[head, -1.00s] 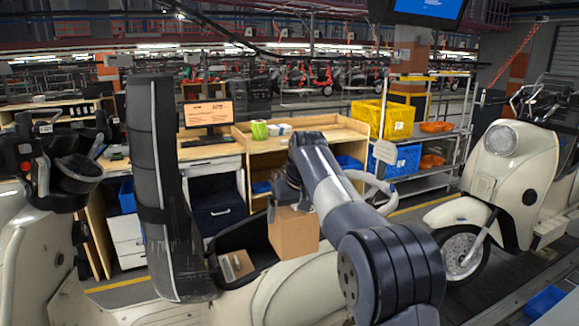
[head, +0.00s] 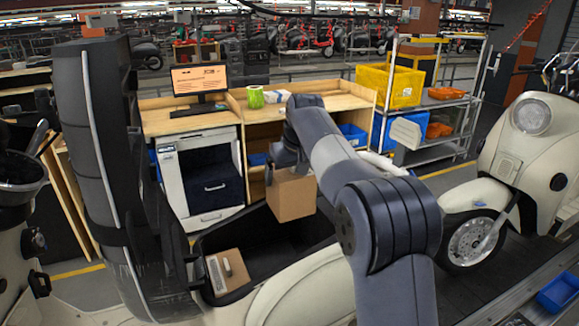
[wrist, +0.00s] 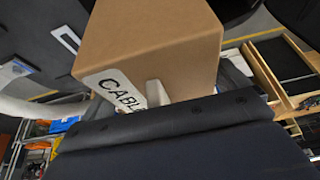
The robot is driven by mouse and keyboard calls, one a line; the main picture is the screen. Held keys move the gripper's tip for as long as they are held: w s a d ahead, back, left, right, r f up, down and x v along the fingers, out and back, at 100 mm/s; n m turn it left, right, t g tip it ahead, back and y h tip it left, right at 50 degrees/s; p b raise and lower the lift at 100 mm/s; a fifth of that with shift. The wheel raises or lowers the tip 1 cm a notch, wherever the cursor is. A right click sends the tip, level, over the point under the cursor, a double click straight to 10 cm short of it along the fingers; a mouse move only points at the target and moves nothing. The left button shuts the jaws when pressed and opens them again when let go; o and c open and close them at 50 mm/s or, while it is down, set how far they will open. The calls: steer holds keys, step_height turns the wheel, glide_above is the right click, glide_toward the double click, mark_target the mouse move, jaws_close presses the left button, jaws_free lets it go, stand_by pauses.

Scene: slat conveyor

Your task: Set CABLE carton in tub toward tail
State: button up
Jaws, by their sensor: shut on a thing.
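My gripper (head: 287,166) is shut on the brown CABLE carton (head: 292,196) and holds it from above. In the wrist view the carton (wrist: 150,45) fills the upper middle, with a white label reading "CABL" and the rest covered by a finger. The open dark tub (head: 262,272) lies in the cream scooter body below. The carton hangs over the tub's right part, apart from its floor as far as I can tell. A second, flat brown carton (head: 228,271) with a pale label lies in the tub's left end.
A tall dark seat (head: 115,170) stands upright just left of the tub. A wooden workbench (head: 190,117) with a monitor is behind. Another cream scooter (head: 520,150) is at the right. The tub's middle floor is clear.

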step_height(320, 180, down, 6)
steer(key=shift+r+b, duration=0.15)
steer(key=shift+b, duration=0.5)
step_height(320, 180, down, 5)
steer(key=b, duration=0.4)
step_height(320, 180, down, 10)
steer(key=b, duration=0.5)
steer(key=shift+b, duration=0.35)
stand_by(0.5)
